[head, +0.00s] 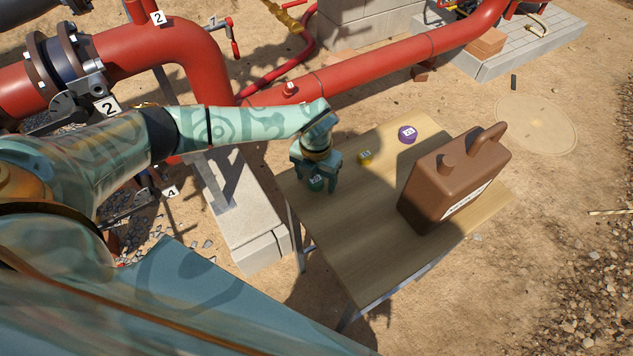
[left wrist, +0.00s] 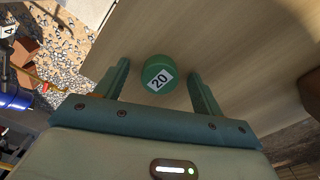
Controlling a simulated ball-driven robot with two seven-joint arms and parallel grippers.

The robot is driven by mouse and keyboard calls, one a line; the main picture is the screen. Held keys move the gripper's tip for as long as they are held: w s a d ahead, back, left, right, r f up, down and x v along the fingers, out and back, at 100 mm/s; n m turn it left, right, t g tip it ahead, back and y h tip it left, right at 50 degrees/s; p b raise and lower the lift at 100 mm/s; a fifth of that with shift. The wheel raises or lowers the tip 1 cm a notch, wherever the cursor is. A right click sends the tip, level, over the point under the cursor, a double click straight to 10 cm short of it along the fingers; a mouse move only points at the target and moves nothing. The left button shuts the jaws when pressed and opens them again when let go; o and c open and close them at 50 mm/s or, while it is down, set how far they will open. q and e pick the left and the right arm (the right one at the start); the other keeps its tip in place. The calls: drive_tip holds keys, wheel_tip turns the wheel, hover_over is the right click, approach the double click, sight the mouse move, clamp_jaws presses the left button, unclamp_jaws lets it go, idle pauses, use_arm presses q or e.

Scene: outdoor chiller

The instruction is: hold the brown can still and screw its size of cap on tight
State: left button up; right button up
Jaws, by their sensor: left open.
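The brown can (head: 440,190) stands upright on the wooden table toward its right side, with a white label on its front, a handle and a short brown neck (head: 449,161) on top. A green cap (left wrist: 158,73) marked 20 lies on the table. A yellow cap (head: 366,158) and a larger purple cap (head: 407,134) lie farther back. My left gripper (head: 318,184) is open over the green cap. In the left wrist view, the cap sits between its two spread fingers, apart from both. My right gripper is not in view. The yellow and purple caps' numbers are too small to read.
The wooden table (head: 385,245) is bare in front of the can and at its near end. Red pipes (head: 385,62) run behind it, with a concrete plinth (head: 240,215) to its left. Sandy ground lies to the right.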

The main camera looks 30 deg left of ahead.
sight(316, 179)
use_arm(q)
clamp_jaws()
wheel_tip(316, 179, up, 7)
drive_tip(key=p, duration=0.6)
drive_tip(key=shift+r, duration=0.15)
